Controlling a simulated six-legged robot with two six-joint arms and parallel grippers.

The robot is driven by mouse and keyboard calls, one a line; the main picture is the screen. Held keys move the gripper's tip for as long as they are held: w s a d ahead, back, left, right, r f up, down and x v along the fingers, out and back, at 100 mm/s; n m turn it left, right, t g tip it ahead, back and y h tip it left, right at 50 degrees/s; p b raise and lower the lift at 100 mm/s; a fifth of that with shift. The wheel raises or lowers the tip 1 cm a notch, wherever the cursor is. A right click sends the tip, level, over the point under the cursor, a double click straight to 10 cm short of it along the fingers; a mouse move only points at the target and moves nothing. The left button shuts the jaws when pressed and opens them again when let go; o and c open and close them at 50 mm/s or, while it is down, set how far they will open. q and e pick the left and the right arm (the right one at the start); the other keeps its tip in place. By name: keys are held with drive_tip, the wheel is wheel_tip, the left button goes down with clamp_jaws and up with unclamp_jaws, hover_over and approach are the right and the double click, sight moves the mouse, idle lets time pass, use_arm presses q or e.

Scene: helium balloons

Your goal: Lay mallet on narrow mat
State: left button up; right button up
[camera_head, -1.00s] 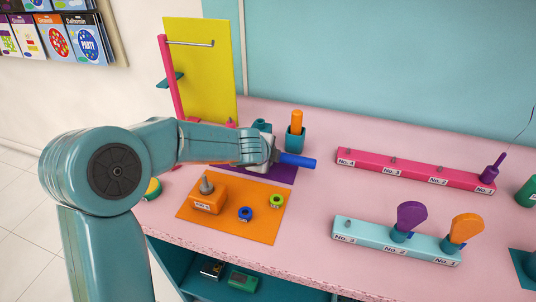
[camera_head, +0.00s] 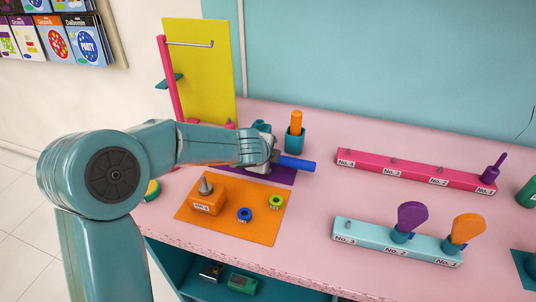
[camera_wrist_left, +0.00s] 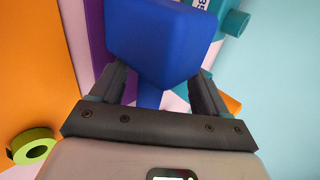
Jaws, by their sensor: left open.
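The blue mallet shows its handle (camera_head: 296,164) in the head view, pointing right over the purple narrow mat (camera_head: 284,177). Its blue block-shaped part (camera_wrist_left: 160,40) fills the upper middle of the left wrist view. My left gripper (camera_head: 268,160) is at the mallet's left end, over the mat. Its two dark fingers (camera_wrist_left: 158,88) are open, one on each side of the blue part. I cannot tell whether the mallet rests fully on the mat. The purple mat also shows as a strip in the wrist view (camera_wrist_left: 96,40). My right gripper is not in view.
An orange mat (camera_head: 252,225) with an orange block (camera_head: 209,200) and blue (camera_head: 244,214) and green (camera_head: 276,201) rings lies in front. A teal cup (camera_head: 295,139) stands close behind. A yellow panel (camera_head: 205,75) rises behind the arm. The middle of the pink table is clear.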

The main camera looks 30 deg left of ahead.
use_arm(q)
drive_tip(key=shift+s+d+f, duration=0.1)
drive_tip(key=shift+s+f, duration=0.2)
drive_tip(key=shift+f, duration=0.25)
drive_tip(key=shift+c, duration=0.2)
drive_tip(key=shift+o, duration=0.2)
drive_tip(key=shift+w+r+p+v, duration=0.15)
drive_tip(key=shift+p+v, duration=0.15)
drive_tip(key=shift+v, duration=0.85)
drive_tip(key=shift+w+r+p+v, duration=0.1)
drive_tip(key=shift+p+v, duration=0.15)
drive_tip(key=shift+v, duration=0.85)
drive_tip(key=p+v, duration=0.1)
drive_tip(key=v, duration=0.3)
drive_tip(key=shift+s+r, duration=0.2)
drive_tip(key=shift+r, duration=0.05)
drive_tip(key=shift+s+f, duration=0.1)
